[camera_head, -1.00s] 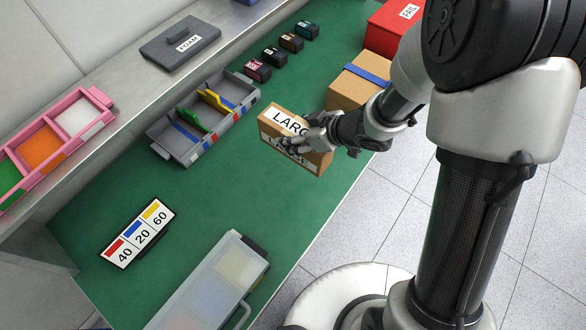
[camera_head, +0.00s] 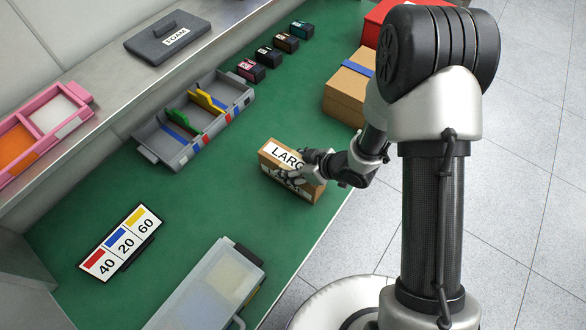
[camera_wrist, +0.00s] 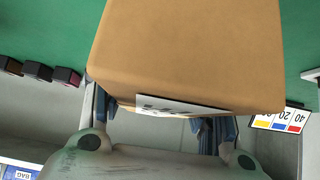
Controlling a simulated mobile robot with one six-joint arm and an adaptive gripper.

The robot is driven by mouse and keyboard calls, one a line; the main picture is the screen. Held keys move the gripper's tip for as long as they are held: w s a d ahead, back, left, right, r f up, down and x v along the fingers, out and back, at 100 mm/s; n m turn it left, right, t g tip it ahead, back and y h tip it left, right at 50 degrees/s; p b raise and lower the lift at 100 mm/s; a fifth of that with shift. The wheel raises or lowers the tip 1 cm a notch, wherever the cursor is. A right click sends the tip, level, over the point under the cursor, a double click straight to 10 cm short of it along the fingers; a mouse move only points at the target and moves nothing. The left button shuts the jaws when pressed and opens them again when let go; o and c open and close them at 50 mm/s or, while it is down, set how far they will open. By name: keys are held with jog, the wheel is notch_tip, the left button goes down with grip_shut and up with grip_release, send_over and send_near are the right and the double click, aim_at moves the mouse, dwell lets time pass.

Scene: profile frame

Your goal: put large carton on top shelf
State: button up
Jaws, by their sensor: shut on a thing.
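The large carton (camera_head: 312,192) is a brown box with white LARGE labels, partly covered by my fingers. My gripper (camera_head: 305,172) is shut on it from the right in the head view. The carton is over the green mat near the bench's front edge; whether it touches the mat is not clear. In the wrist view the carton (camera_wrist: 190,50) fills the upper middle, with dark fingers below and beside its label. A grey metal shelf (camera_head: 112,95) runs along the back of the bench, raised above the mat.
On the shelf are a dark FOAM case (camera_head: 165,43) and a pink tray (camera_head: 50,117). On the mat are a grey divided tray (camera_head: 165,148), several small dark boxes (camera_head: 270,57), a strapped carton (camera_head: 345,102), a number sign (camera_head: 121,242) and a clear-lidded case (camera_head: 205,290).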

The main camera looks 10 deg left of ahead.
jog(key=shift+f, duration=0.2)
jog(key=shift+f, duration=0.2)
jog(key=o, duration=1.7)
jog(key=shift+d+r, duration=0.1)
jog(key=shift+r, duration=0.2)
jog(key=p+v, duration=0.4)
jog(key=v, duration=0.7)
jog(key=shift+s+d+r, duration=0.1)
jog(key=shift+d+r, duration=0.1)
jog(key=shift+d, duration=0.1)
